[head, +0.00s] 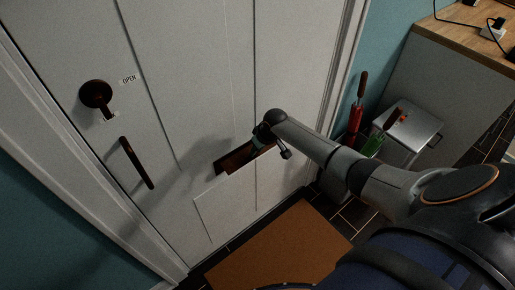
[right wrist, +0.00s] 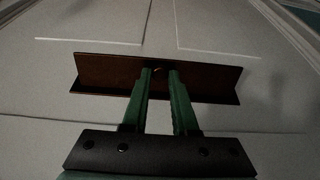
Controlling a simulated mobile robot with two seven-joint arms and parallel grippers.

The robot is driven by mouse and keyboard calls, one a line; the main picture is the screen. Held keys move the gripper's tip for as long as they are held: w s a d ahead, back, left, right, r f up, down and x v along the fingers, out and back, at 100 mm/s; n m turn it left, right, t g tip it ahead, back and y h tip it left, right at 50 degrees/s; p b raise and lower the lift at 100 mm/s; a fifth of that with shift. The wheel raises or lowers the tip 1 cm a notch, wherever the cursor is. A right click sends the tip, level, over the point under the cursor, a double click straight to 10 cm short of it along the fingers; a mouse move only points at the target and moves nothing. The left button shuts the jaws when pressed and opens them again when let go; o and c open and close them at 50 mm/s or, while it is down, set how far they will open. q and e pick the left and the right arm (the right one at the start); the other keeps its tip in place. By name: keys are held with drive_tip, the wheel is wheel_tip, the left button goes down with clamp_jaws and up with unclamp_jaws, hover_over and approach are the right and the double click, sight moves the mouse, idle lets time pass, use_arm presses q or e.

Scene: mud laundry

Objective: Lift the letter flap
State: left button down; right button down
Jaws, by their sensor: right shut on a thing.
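The letter flap (head: 233,160) is a dark brown, long plate low on the white door (head: 200,60). It also shows in the right wrist view (right wrist: 105,72), with a second brown strip angled along its lower edge. My right gripper (head: 259,142) reaches the flap from the right. My left gripper is not in view.
A round dark knob (head: 96,94) and a long handle (head: 136,162) are on the door at left. A brown mat (head: 280,245) lies on the tiled floor below. A grey bin (head: 415,125) and red and green umbrellas stand at right, near a wooden counter (head: 470,35).

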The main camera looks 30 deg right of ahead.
idle(0.4)
drive_tip(key=c, duration=0.7)
unclamp_jaws()
drive_tip(key=shift+s+r, duration=0.15)
drive_tip(key=shift+r, duration=0.45)
drive_tip(key=p+v, duration=0.2)
drive_tip(key=v, duration=0.9)
drive_tip(key=shift+r, duration=0.15)
